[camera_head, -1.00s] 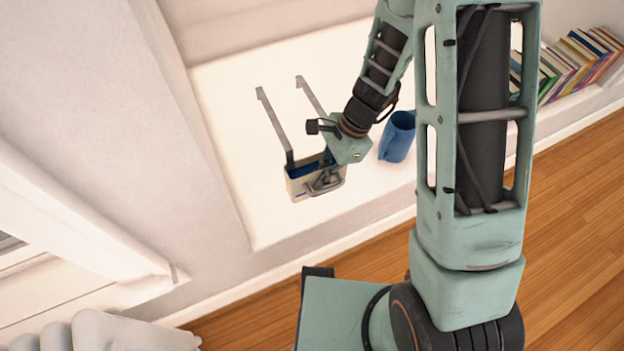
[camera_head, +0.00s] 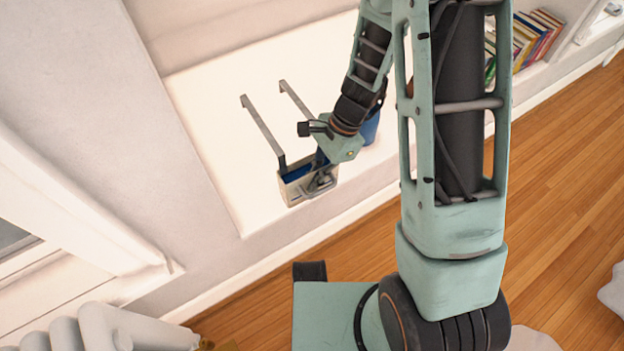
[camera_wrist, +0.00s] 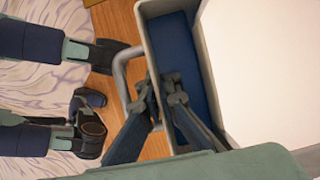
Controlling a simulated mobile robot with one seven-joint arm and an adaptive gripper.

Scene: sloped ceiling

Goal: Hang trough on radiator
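The trough (camera_head: 294,190) is a cream box with a blue inside and two long grey hooked arms reaching up and left. My gripper (camera_head: 322,180) is at its right side, near a grey loop on the trough's front. In the wrist view the fingers (camera_wrist: 165,95) are closed together over the trough's wall (camera_wrist: 157,42), beside the grey loop (camera_wrist: 122,85). The trough is held near the front edge of a white ledge; whether it touches the ledge I cannot tell. The white ribbed radiator (camera_head: 110,330) is at the bottom left, partly cut off, well apart from the trough.
The white ledge (camera_head: 215,130) lies behind the trough. A blue jug (camera_head: 371,128) on it is mostly hidden by my arm. Books (camera_head: 535,40) stand at the upper right. Wooden floor (camera_head: 560,190) is open at right. A white window frame (camera_head: 80,215) is at left.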

